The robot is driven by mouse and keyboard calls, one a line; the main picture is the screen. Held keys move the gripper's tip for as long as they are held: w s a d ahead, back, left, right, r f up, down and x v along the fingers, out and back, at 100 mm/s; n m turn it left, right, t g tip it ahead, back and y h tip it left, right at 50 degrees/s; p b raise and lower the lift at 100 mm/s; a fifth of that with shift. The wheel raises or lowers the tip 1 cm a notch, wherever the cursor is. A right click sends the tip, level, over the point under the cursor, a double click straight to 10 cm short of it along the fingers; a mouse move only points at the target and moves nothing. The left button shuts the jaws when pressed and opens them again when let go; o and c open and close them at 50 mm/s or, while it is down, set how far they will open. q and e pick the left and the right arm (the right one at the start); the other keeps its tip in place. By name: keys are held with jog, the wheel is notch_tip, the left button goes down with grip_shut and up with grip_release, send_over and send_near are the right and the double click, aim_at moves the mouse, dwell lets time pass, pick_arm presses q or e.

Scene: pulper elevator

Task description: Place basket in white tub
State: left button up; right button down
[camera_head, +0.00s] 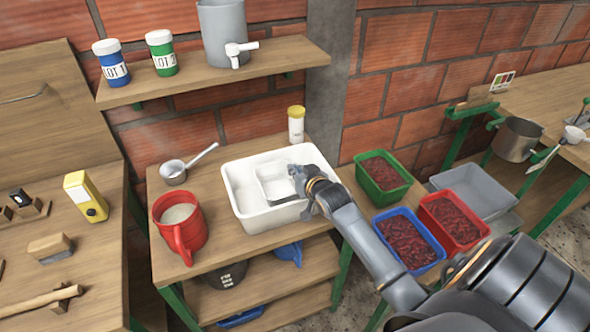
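The white tub (238,207) stands on the wooden table in the middle of the view. A small pale square basket (273,186) shows inside the tub's walls, toward its right half. I cannot tell whether it rests on the tub's bottom. My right gripper (302,187) comes in from the lower right over the tub's right wall, with its fingertips at the basket's right edge. The fingers are small and partly hidden by the wrist, so their opening and any hold on the basket are unclear. My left gripper is out of view.
A red jug (180,222) and a metal ladle (174,172) stand left of the tub. A yellow-capped bottle (296,124) stands behind it. Green (383,177), blue (407,240) and red (455,222) bins of red cherries lie to the right. A shelf (220,72) hangs above.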

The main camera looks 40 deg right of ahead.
jog(key=c, duration=1.5)
grip_release()
jog(key=shift+s+a+f, duration=0.1)
jog(key=shift+s+f, duration=0.05)
jog(key=shift+f, duration=0.3)
jog(key=shift+s+r, duration=0.15)
jog(key=shift+r, duration=0.45)
jog(key=v, duration=1.1)
jog(key=shift+s+r, duration=0.2)
jog(key=shift+r, duration=0.25)
